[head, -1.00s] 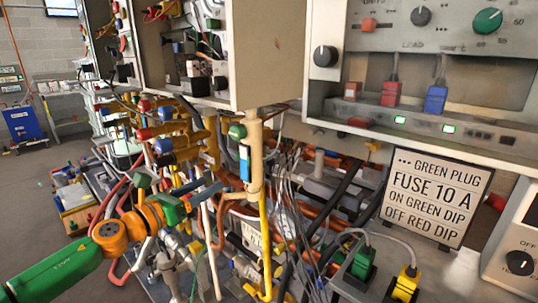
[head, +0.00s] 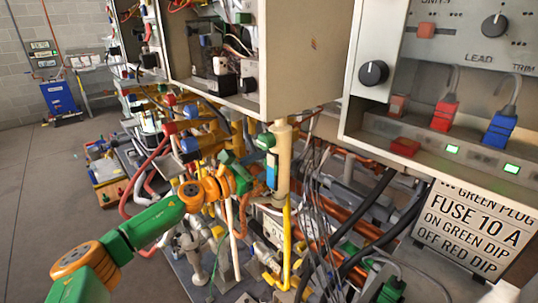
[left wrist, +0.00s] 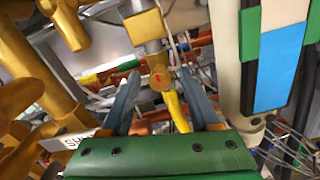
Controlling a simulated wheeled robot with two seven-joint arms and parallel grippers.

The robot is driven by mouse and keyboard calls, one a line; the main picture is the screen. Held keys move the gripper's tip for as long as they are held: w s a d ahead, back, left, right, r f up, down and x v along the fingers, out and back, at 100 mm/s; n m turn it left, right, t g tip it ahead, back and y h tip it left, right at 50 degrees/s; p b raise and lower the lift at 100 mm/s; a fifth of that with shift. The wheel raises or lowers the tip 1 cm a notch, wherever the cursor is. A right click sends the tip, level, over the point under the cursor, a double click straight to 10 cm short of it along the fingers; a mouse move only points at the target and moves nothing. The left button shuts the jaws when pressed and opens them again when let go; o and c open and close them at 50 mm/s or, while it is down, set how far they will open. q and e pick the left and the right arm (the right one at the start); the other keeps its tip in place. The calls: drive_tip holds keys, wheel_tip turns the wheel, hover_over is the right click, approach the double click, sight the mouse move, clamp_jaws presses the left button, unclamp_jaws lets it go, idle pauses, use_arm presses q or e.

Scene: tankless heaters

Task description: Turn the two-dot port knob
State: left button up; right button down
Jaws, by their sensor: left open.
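I cannot make out a two-dot mark on any knob. In the head view a black round knob (head: 373,73) sits on the left side of the grey panel, and a smaller dark knob (head: 494,26) is at the upper right. My left gripper (left wrist: 158,76) is open in the left wrist view. Between its fingers is a round brass-coloured end (left wrist: 160,80) with a red mark, with a yellow pipe or handle (left wrist: 178,110) below it; contact is unclear. In the head view my left arm reaches the pipework beside a tan column (head: 283,165). My right gripper is not in view.
A green knob (head: 265,141) is by the tan column, and a blue-and-white tag also shows in the left wrist view (left wrist: 278,70). Loose grey wires (head: 318,215) hang right of the column. A sign (head: 470,232) stands below the panel. Open floor (head: 45,200) lies left.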

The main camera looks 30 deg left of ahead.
use_arm(q)
drive_tip(key=shift+s, duration=0.1)
clamp_jaws()
drive_tip(key=shift+n, duration=0.3)
drive_tip(key=n+p, duration=0.8)
drive_tip(key=n, duration=1.2)
drive_tip(key=shift+a, duration=0.15)
drive_tip(key=shift+n, duration=0.4)
